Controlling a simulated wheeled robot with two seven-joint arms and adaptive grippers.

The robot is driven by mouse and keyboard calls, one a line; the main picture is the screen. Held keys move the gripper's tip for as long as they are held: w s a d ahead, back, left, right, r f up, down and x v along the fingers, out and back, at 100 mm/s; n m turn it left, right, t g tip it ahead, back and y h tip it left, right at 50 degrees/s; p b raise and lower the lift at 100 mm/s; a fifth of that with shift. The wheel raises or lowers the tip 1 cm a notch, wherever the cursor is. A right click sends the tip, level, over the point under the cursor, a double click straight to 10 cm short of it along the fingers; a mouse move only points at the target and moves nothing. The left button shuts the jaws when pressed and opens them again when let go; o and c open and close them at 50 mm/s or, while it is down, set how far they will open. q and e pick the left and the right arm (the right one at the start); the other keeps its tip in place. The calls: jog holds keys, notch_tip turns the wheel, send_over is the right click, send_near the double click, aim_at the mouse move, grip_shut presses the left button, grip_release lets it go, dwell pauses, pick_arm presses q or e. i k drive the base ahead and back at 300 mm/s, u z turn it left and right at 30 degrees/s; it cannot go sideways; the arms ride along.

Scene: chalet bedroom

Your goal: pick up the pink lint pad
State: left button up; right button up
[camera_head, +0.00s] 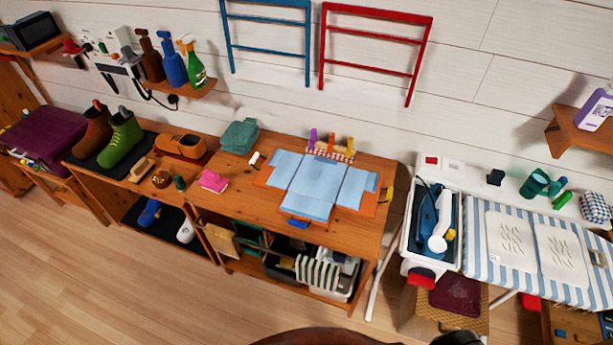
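The pink lint pad (213,181) lies on the wooden bench top, left of the spread light-blue cloth (318,183) and near the bench's front edge. It looks like a small pink block with a paler part at its lower side. Nothing covers it and nothing touches it that I can make out. Neither of my grippers can be made out in the head view. Only a dark shape shows at the bottom edge, right of the middle, and I cannot tell what it is.
A teal folded bundle (239,136) stands behind the pad, and a small dark green item (180,183) is to its left. Brown shoes (181,146) and green boots (121,139) stand further left. A striped ironing board (481,245) is at right. The floor in front is clear.

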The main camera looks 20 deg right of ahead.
aim_at(211, 181)
jog(key=z, duration=0.05)
jog(key=i, duration=1.4)
jog(key=z, duration=0.75)
